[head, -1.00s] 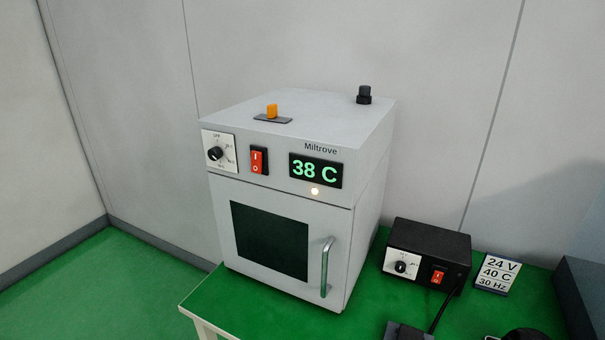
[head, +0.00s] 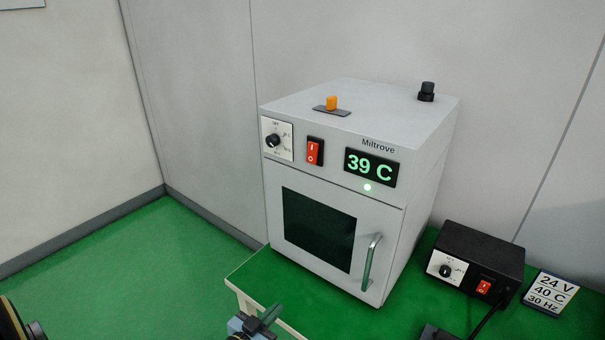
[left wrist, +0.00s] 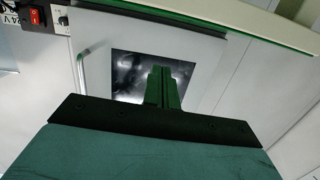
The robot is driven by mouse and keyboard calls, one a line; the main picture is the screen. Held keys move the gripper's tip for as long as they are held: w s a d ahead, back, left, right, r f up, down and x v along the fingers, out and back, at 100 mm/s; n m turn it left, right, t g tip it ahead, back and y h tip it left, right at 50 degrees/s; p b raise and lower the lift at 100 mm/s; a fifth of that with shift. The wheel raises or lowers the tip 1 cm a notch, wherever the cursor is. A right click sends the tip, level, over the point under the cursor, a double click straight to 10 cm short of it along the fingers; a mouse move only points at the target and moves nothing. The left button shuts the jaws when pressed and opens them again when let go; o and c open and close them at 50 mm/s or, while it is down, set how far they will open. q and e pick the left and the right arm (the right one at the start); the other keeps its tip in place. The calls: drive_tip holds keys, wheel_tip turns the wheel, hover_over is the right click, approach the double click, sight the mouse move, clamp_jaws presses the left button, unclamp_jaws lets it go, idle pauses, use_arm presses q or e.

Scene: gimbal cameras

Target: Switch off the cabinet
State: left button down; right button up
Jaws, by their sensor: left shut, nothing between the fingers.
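The grey Miltrove cabinet (head: 338,155) stands on a green-topped table in the head view. Its display (head: 371,167) reads 39 C in green, with a green lamp (head: 367,187) lit below. A red rocker switch (head: 314,151), marked I above and O below, sits left of the display; I cannot tell which side is pressed. A dial (head: 275,140) is left of it. My left gripper (head: 264,319) is shut and empty, low in front of the cabinet, clear of the switch. Its shut fingers (left wrist: 162,88) show before the door window in the left wrist view. My right gripper is not in view.
The cabinet top carries an orange lever (head: 332,103) and a black knob (head: 427,92). A door handle (head: 371,262) sticks out in front. A black box (head: 480,255) with its own dial and red switch stands right, beside a sign (head: 550,292) reading 24 V, 40 C, 30 Hz.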

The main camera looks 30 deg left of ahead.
use_arm(q)
wheel_tip(320, 180, up, 28)
drive_tip(key=w+a+t+h, duration=0.1)
drive_tip(key=w+t, duration=0.1)
drive_tip(key=t, duration=0.6)
drive_tip(key=shift+w+a+f+t+h+p, duration=0.2)
drive_tip(key=shift+a+t+h+p, duration=0.1)
drive_tip(key=shift+p, duration=0.15)
drive_tip(key=p, duration=0.3)
approach(312, 159)
wheel_tip(312, 159, up, 4)
drive_tip(key=w, duration=0.3)
drive_tip(key=shift+w+f, duration=0.2)
drive_tip(key=shift+w, duration=0.1)
drive_tip(key=shift+w+d+f, duration=0.1)
drive_tip(key=shift+w, duration=0.45)
